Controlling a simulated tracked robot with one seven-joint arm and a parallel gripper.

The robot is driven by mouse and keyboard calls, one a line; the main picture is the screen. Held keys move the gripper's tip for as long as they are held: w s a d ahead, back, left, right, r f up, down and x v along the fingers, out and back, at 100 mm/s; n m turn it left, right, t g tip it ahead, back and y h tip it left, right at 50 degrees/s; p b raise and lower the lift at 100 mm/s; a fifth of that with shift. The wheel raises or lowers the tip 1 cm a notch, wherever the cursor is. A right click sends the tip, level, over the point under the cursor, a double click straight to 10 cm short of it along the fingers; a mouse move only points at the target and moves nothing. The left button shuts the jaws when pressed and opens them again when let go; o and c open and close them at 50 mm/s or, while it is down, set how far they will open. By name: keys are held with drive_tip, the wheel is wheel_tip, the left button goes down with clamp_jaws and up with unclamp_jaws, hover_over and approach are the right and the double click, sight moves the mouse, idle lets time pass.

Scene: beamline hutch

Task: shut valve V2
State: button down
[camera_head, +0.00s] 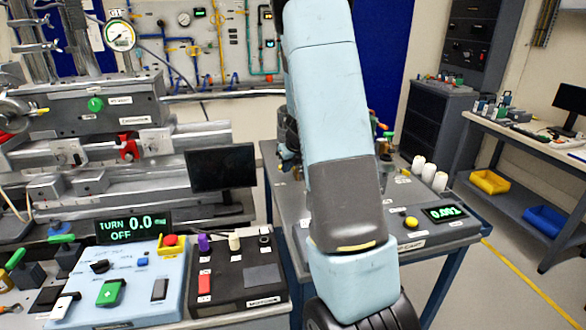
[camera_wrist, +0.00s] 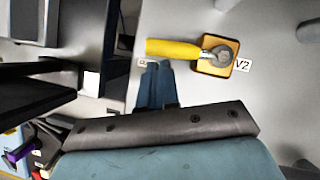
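Valve V2 shows in the wrist view, with a yellow lever handle (camera_wrist: 172,48), a round grey hub and an orange-brown square base (camera_wrist: 229,68) on a light grey surface. The handle points left from the hub. The V2 label (camera_wrist: 243,65) is right of the base. My gripper (camera_wrist: 154,66) has its two blue fingers side by side with no clear gap. Their tips are just below the handle's left part in the picture; I cannot tell whether they touch it. In the head view my arm hides the middle of the bench, and I cannot make out V2 or my fingers.
A grey bench (camera_head: 440,232) carries white cylinders (camera_head: 429,173), a yellow knob (camera_head: 411,222) and a green-digit display (camera_head: 444,213). A black monitor (camera_head: 222,167) stands left of my arm. A blue control box (camera_head: 135,285) is at front left.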

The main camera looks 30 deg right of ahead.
drive_tip(key=shift+w+a, duration=0.1)
drive_tip(key=shift+w, duration=0.3)
